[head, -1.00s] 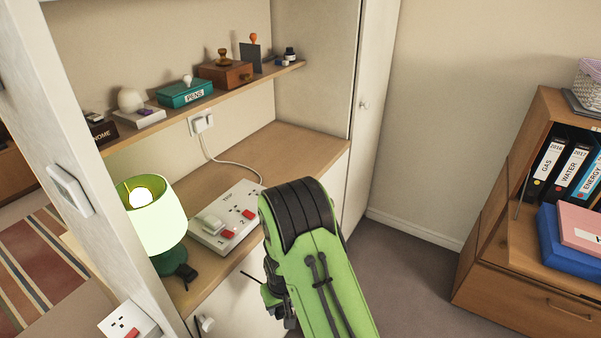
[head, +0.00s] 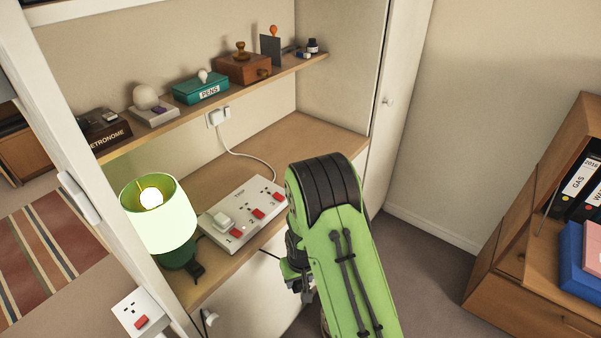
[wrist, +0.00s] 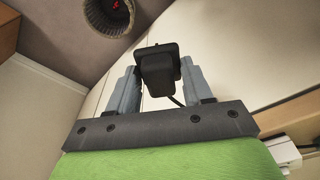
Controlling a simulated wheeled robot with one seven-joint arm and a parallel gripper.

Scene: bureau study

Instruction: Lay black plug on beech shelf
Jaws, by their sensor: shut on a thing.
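My gripper (wrist: 159,72) is shut on a black plug (wrist: 156,84) in the wrist view, with a dark cord running from it. A light wooden shelf (head: 222,104) runs along the alcove wall, above and left of my arm. Below it is a wider wooden worktop (head: 308,134).
A lit green lamp (head: 160,215) stands on the worktop's left, a small dark object (head: 196,270) beside it. The shelf carries a metronome box (head: 108,132), a teal pens box (head: 201,88) and a wooden box (head: 243,68). A wooden cabinet (head: 520,265) stands right.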

